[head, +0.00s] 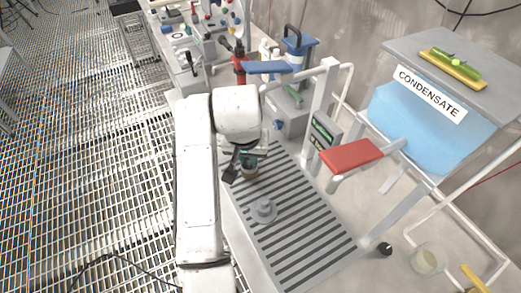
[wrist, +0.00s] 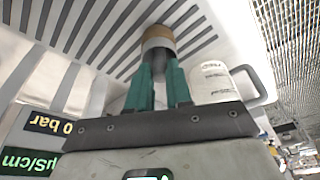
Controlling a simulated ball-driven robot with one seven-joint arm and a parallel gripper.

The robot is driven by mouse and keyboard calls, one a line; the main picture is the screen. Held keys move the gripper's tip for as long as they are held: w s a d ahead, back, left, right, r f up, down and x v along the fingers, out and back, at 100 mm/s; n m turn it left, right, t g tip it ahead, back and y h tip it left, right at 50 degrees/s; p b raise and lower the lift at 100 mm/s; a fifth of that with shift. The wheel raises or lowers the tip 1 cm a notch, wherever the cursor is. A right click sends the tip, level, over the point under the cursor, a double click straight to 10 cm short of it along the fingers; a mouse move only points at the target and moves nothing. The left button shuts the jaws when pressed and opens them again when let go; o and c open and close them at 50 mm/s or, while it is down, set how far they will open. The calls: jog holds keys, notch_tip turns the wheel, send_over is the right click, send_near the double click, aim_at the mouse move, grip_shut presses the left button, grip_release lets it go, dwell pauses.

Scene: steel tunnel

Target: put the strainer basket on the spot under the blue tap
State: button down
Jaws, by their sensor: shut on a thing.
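My gripper (head: 246,160) is over the slatted drain tray (head: 318,262), below my arm's bent wrist. In the wrist view its two green fingers (wrist: 159,85) are shut on a small grey cylinder with a tan band (wrist: 158,38), possibly the strainer basket. The tan end also shows just below the fingers in the head view (head: 250,174). A grey round flanged piece (head: 264,210) stands on the tray nearer the front. The blue tap lever (head: 268,67) is at the back, beyond my gripper. I cannot make out the spot under it; my arm hides part of that area.
A red lever (head: 350,155) on a pipe juts over the tray's right side. A small display (head: 322,131) stands beside it. The blue CONDENSATE tank (head: 420,120) is at the right. A white labelled cup-like thing (wrist: 215,82) is close to the fingers. Metal grating lies left.

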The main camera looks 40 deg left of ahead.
jog(key=w, duration=0.1)
jog(key=w+d, duration=0.1)
jog(key=w, duration=0.1)
jog(key=shift+d+f+p, duration=0.1)
jog(key=shift+d+p, duration=0.1)
jog(key=shift+p, duration=0.15)
jog(key=shift+f, duration=0.2)
jog(key=shift+f, duration=0.1)
jog(key=c, duration=1)
grip_release()
jog(key=shift+c, duration=0.2)
